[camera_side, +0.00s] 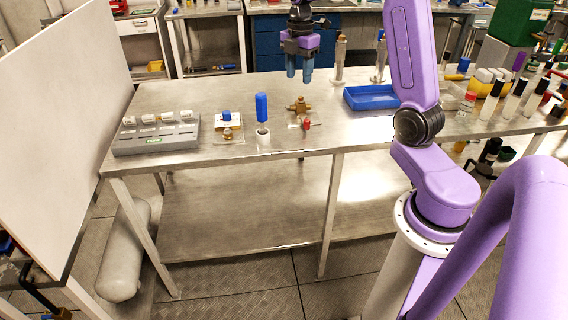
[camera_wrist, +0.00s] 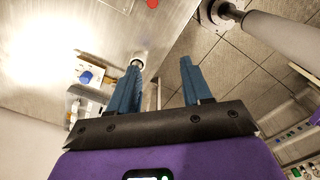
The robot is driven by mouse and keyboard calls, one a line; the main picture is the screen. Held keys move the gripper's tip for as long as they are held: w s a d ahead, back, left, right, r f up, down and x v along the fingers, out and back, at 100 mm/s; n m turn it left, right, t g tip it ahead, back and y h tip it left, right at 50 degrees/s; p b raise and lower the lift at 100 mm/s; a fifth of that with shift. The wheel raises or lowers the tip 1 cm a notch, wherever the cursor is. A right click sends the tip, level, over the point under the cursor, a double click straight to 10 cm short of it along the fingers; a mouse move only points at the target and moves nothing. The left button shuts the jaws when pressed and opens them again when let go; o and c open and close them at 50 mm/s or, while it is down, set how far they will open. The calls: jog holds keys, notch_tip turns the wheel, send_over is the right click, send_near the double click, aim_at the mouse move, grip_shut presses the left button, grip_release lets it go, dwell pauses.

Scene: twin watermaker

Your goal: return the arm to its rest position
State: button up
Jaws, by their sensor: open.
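My gripper (camera_side: 299,76) hangs above the back part of the steel table (camera_side: 215,93), fingers pointing down. Its two blue fingers are apart with nothing between them. In the wrist view the open fingers (camera_wrist: 160,65) also show empty. A blue-handled tool (camera_side: 262,107) stands upright in a small white holder (camera_side: 263,138), in front of and left of the gripper. A brass fitting (camera_side: 298,104) lies on the table in front of the gripper, with a small red-handled part (camera_side: 306,125) nearer the front edge.
A grey rack with white caps (camera_side: 157,138) and a plate with a blue knob (camera_side: 227,117) are at left. A blue tray (camera_side: 371,97) is right of the gripper, near metal posts (camera_side: 340,62). Several bottles (camera_side: 514,98) stand at far right. A white panel (camera_side: 62,115) rises at left.

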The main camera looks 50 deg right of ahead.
jog(key=s+a+m, duration=0.1)
jog(key=s+a, duration=0.5)
jog(key=a, duration=0.4)
jog(key=s+a+m, duration=0.1)
jog(key=s+a, duration=0.4)
jog(key=a, duration=0.5)
jog(key=s+a+f+m, duration=0.1)
jog(key=s+a, duration=0.1)
jog(key=s, duration=0.7)
jog(key=s+a+f+m, duration=0.1)
jog(key=s+a, duration=0.1)
jog(key=s, duration=0.7)
jog(key=shift+f, duration=0.25)
